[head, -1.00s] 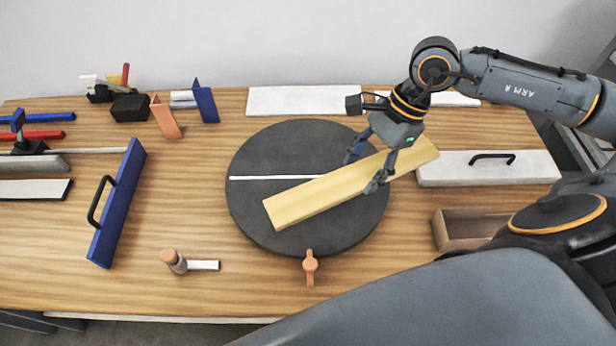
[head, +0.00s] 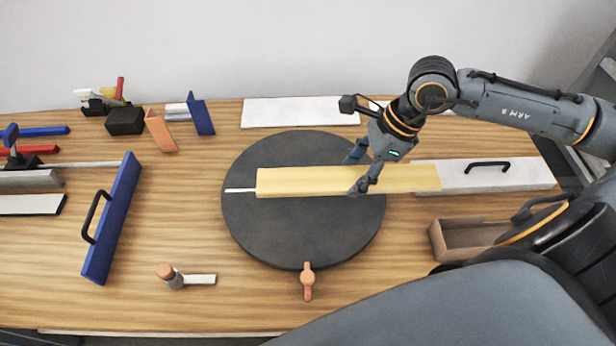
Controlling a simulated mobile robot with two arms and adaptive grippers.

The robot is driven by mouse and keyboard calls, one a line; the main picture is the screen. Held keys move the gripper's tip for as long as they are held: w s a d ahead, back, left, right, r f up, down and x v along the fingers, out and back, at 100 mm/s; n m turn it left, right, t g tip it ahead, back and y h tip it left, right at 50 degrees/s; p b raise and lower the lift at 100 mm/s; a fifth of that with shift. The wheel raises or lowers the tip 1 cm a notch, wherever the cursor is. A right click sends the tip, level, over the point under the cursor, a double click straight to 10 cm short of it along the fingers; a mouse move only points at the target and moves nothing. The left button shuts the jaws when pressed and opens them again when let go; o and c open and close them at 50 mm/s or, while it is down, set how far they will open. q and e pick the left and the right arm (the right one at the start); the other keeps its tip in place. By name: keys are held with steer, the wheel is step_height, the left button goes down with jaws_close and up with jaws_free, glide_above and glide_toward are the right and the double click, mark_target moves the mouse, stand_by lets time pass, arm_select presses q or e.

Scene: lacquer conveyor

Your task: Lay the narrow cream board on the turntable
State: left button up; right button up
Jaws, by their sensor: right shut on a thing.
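The narrow cream board (head: 300,181) lies level across the picture over the dark round turntable (head: 300,232). Its right end reaches past the turntable's edge towards the white board with a black handle. My right gripper (head: 357,172) is shut on the cream board, right of its middle. I cannot tell whether the board touches the turntable or is held just above it. A white line (head: 240,190) on the turntable shows at the board's left end; the rest of it is hidden. My left gripper is not in view.
The handled white board (head: 510,178) and an open brown box (head: 470,240) are at the right. An orange knob (head: 307,281) sits at the turntable's front edge. A blue handled board (head: 112,220) and a small peg tool (head: 172,276) are at the left.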

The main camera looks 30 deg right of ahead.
mark_target(310, 171)
steer(key=w+a+f+p, duration=0.1)
steer(key=w+f, duration=0.1)
steer(key=w, duration=0.1)
steer(key=w+a+f+p, duration=0.1)
steer(key=w+a+f, duration=0.1)
steer(key=w+f, duration=0.1)
steer(key=w+a+f+p, duration=0.1)
steer(key=w+f+p, duration=0.1)
steer(key=w, duration=0.1)
steer(key=shift+w+a+f, duration=0.3)
steer(key=shift+w+f, duration=0.05)
steer(key=shift+f, duration=0.05)
steer(key=shift+w+f, duration=0.15)
steer(key=shift+f, duration=0.05)
step_height(310, 171, down, 3)
steer(key=shift+w+a+r+p, duration=0.1)
steer(key=shift+w+a+p, duration=0.05)
steer(key=shift+p, duration=0.8)
steer(key=shift+f, duration=0.4)
